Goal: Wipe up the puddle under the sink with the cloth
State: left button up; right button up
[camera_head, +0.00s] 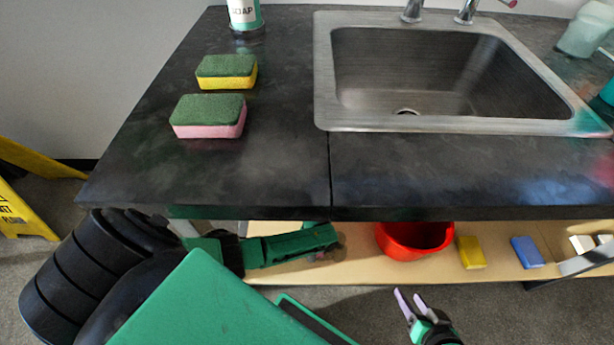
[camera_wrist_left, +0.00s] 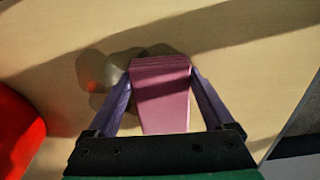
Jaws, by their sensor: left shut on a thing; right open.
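In the left wrist view the pink cloth (camera_wrist_left: 165,108), folded in layers, is between the purple fingers of my left gripper (camera_wrist_left: 161,80), which is shut on it. The puddle (camera_wrist_left: 117,68) shows as grey, rounded patches on the pale wooden shelf (camera_wrist_left: 230,60), at and left of the cloth's far end. The cloth overlaps part of it, and I cannot tell whether it touches the wet surface. In the head view my left arm reaches under the counter below the sink (camera_head: 440,75); the cloth is not clear there. My right gripper (camera_head: 411,299) is open and empty, in front of the shelf.
A red bucket (camera_head: 413,238) stands on the shelf right of my left gripper, with a yellow block (camera_head: 471,252) and a blue block (camera_head: 527,252) beyond. The dark counter (camera_head: 240,175) overhangs the shelf. Two sponges lie on top. A yellow floor sign (camera_head: 22,212) stands left.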

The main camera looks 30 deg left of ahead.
aim_at(346, 262)
pick_arm(q)
jog(key=shift+w+d+f+b, duration=0.1)
jog(key=shift+w+d+b, duration=0.1)
jog(key=shift+d, duration=0.65)
jog(key=shift+w+d+r+b, duration=0.15)
jog(key=shift+w+d, duration=0.1)
jog(key=shift+d, duration=0.6)
jog(key=shift+w+d+f+b, duration=0.15)
jog(key=shift+w+d+b, duration=0.05)
jog(key=shift+d, duration=0.65)
jog(key=shift+w+d+b, duration=0.25)
jog(key=shift+d+b, duration=0.1)
jog(key=shift+d, duration=0.65)
jog(key=shift+w+d+b, duration=0.25)
jog(key=shift+d+b, duration=0.1)
jog(key=shift+d, duration=0.7)
jog(key=shift+w+d+b, duration=0.25)
jog(key=shift+d+b, duration=0.1)
jog(key=shift+d, duration=0.65)
